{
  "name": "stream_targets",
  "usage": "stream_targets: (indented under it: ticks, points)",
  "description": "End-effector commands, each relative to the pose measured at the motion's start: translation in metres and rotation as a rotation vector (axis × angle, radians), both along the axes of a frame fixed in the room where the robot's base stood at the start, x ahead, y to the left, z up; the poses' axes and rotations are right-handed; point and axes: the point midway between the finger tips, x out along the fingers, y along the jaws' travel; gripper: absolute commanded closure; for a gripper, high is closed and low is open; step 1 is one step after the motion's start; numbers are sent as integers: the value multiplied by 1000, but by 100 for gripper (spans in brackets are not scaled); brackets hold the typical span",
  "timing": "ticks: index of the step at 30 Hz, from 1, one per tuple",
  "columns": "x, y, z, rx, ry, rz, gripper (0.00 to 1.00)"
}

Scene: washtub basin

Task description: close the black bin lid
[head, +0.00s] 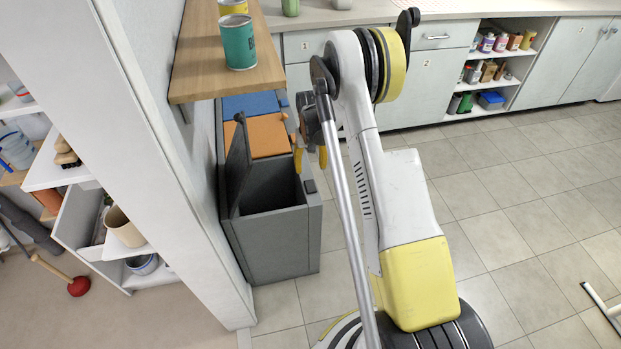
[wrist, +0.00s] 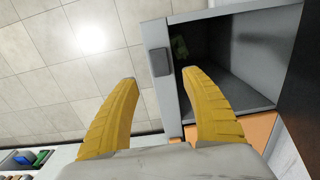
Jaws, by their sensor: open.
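The black bin lid (head: 238,164) stands raised, nearly upright, at the left side of the front bin compartment in the head view. The grey bin (head: 278,245) below it is open, and its dark inside shows. In the wrist view the open bin compartment (wrist: 243,82) lies ahead at the upper right, with the dark lid (wrist: 302,90) at the right edge. My gripper (head: 311,159) is above the right rim of the bins, beside the orange lid, partly hidden by my arm.
The orange lid (head: 256,136) and the blue lid (head: 250,104) behind it are closed. A wooden shelf (head: 205,55) with a teal can (head: 239,42) overhangs the back bins. A white wall post (head: 150,150) stands left.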

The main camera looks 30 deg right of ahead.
Motion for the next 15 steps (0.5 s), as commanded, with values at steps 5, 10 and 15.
stream_targets:
  ticks: [5,10,15]
  points:
    - [0,0,-41,0,0,0,44]
    - [0,0,-74,0,0,0,44]
    - [0,0,-93,0,0,0,44]
